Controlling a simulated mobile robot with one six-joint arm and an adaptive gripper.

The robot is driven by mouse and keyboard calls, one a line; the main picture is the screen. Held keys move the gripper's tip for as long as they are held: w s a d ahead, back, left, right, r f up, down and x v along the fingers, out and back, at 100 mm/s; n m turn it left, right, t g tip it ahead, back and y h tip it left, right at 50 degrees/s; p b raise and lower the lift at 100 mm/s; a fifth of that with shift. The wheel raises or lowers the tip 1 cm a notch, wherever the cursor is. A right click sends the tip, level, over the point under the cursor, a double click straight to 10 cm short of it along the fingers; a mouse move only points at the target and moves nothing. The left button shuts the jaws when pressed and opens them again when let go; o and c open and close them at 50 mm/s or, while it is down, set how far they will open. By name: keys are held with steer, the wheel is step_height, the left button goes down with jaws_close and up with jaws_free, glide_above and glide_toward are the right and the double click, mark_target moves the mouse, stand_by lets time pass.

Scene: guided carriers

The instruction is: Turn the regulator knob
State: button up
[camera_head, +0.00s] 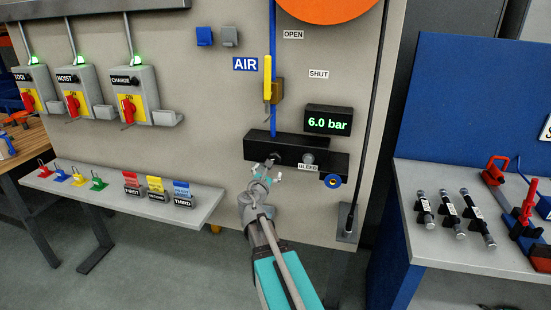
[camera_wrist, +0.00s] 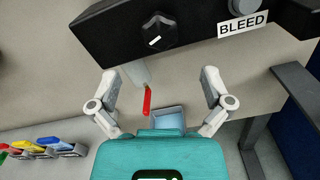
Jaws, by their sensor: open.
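The regulator knob (camera_wrist: 158,31) is black with a white mark and sits on the front of the black air block (camera_wrist: 100,32) in the wrist view. In the head view the knob (camera_head: 274,157) is partly hidden by my gripper (camera_head: 265,178). In the wrist view my gripper (camera_wrist: 160,78) is open, with its two fingers apart below the knob and nothing between them touching. The fingertips are apart from the knob. The display (camera_head: 328,121) above the block reads 6.0 bar.
A grey button (camera_head: 308,158) above the BLEED label is right of the knob. A yellow valve handle (camera_head: 267,79) stands upright above the block. A red part (camera_wrist: 147,99) hangs beneath the block. A shelf (camera_head: 207,203) with coloured tags is at left; a bench (camera_head: 425,249) is at right.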

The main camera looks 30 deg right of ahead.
mark_target(275, 158)
steer(key=x, duration=0.9)
steer(key=shift+w+d, duration=0.25)
steer(key=shift+c, duration=0.2)
steer(key=c, duration=1.1)
